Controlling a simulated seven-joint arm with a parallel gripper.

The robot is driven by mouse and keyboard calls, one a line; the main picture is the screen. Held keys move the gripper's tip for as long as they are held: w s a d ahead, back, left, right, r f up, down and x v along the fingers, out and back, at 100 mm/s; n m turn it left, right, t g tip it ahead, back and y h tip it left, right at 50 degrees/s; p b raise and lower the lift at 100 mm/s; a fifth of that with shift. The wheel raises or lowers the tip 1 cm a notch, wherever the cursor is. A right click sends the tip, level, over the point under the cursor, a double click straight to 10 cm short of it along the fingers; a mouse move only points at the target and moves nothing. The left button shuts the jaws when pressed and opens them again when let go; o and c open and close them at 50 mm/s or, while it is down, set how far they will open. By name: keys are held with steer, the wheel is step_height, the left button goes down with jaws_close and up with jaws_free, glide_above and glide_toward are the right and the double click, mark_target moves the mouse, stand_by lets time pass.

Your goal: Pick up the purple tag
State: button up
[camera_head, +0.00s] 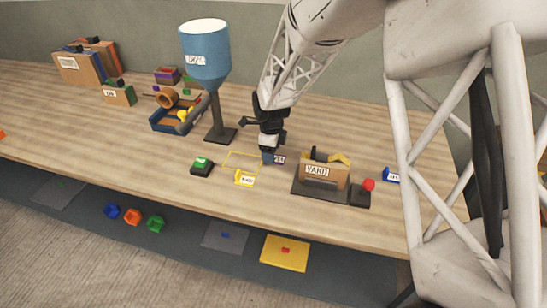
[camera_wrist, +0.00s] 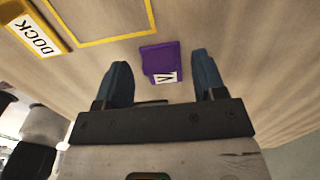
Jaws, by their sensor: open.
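The purple tag (camera_wrist: 160,58) lies flat on the wooden table in the wrist view, with a white label on its lower right part. It shows between and a little beyond my open fingertips. My gripper (camera_wrist: 162,78) has its two blue fingers spread, with nothing between them. In the head view my gripper (camera_head: 270,157) points down at the table, and part of the purple tag (camera_head: 279,160) shows just right of the fingers. The rest of the tag is hidden there by the gripper.
A yellow outlined square (camera_head: 242,161) and a yellow DOCK sign (camera_head: 244,178) are to the left. A YARD box (camera_head: 322,178) on a dark base stands close on the right, beside a red knob (camera_head: 368,185). A blue funnel (camera_head: 206,57) on a post stands behind left.

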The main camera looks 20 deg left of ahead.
steer(key=shift+f, duration=0.6)
steer(key=shift+c, duration=0.5)
steer(key=c, duration=0.9)
